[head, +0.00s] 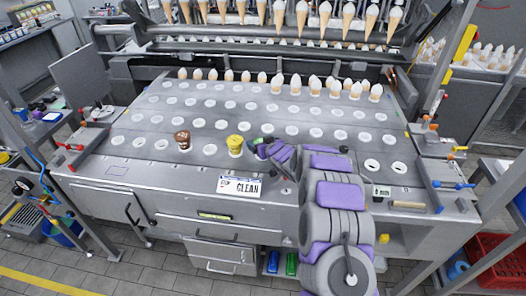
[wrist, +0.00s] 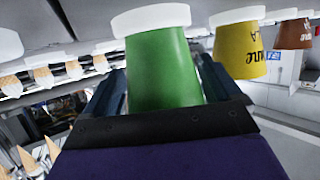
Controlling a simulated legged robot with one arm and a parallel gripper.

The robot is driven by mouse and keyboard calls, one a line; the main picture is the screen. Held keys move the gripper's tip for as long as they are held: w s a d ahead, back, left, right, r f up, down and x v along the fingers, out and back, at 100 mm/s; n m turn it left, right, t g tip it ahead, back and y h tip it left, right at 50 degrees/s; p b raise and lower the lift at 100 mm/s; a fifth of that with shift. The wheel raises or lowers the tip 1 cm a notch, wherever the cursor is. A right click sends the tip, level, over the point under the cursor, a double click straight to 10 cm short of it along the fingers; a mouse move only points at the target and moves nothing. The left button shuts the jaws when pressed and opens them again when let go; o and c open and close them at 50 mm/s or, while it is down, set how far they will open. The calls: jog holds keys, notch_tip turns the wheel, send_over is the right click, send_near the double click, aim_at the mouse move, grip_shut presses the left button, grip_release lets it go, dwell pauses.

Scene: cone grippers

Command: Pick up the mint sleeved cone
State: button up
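The mint sleeved cone has a green sleeve (wrist: 163,70) that fills the middle of the wrist view, with a white ring at its upper end in that picture. The dark fingers of my gripper (wrist: 165,85) stand close on both sides of the sleeve. I cannot tell whether they press on it. In the head view my gripper (head: 257,149) is at the front row of the table, and it and the arm mostly hide the mint cone. The sleeve appears upright, in line with its neighbours.
A yellow sleeved cone (head: 235,146) stands just left of my gripper, and a brown one (head: 183,140) stands farther left. The grey table (head: 250,120) has rows of mostly empty white rings. Pale cones (head: 354,90) line its back. A CLEAN sign (head: 240,187) is at the front edge.

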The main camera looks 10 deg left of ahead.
jog(key=shift+a, duration=0.3)
jog(key=c, duration=0.9)
